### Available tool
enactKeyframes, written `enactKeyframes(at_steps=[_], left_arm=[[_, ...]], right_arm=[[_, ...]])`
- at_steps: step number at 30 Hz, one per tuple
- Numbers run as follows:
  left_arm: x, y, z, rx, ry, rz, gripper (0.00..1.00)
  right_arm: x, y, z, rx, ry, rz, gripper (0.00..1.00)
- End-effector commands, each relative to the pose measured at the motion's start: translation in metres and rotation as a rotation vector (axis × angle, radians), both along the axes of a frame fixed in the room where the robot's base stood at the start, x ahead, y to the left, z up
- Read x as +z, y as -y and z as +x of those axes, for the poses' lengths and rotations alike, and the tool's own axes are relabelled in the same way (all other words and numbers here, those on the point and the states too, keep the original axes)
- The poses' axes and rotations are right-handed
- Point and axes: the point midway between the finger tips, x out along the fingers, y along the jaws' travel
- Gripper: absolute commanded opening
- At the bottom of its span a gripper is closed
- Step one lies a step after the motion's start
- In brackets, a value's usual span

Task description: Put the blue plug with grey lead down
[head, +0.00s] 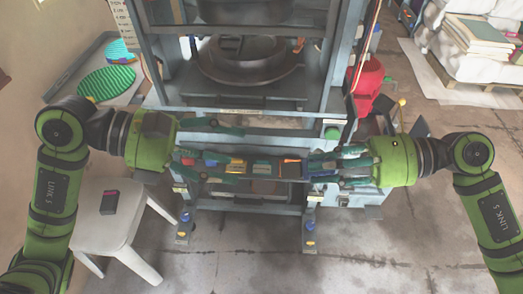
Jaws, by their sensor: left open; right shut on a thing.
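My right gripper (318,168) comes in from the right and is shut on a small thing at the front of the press. This is taken as the blue plug with grey lead; the fingers hide most of it, and its lead cannot be made out. My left gripper (240,155) comes in from the left and is open. Its fingers are spread above and below the left end of a row of small coloured items (236,165) on the press front. Nothing shows held in it.
The grey press frame (240,111) stands in the middle, with a round dark plate (250,62) inside. A white stool (118,228) with a dark box (109,202) is at left. The floor at front right is clear.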

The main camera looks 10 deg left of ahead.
Motion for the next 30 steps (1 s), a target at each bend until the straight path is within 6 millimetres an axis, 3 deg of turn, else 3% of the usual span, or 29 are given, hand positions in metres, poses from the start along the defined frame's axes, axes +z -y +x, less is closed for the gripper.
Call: enactKeyframes(at_steps=[8,21,30], left_arm=[[0.000,0.000,0.000,0.000,0.000,0.000,0.66],[0.000,0.000,0.000,0.001,0.000,0.000,0.66],[0.000,0.000,0.000,0.001,0.000,0.000,0.66]], right_arm=[[-0.006,-0.006,0.007,0.054,-0.001,0.002,0.00],[-0.038,-0.033,0.032,0.337,-0.001,0.002,0.00],[-0.043,-0.036,0.035,0.385,0.001,0.000,0.00]])
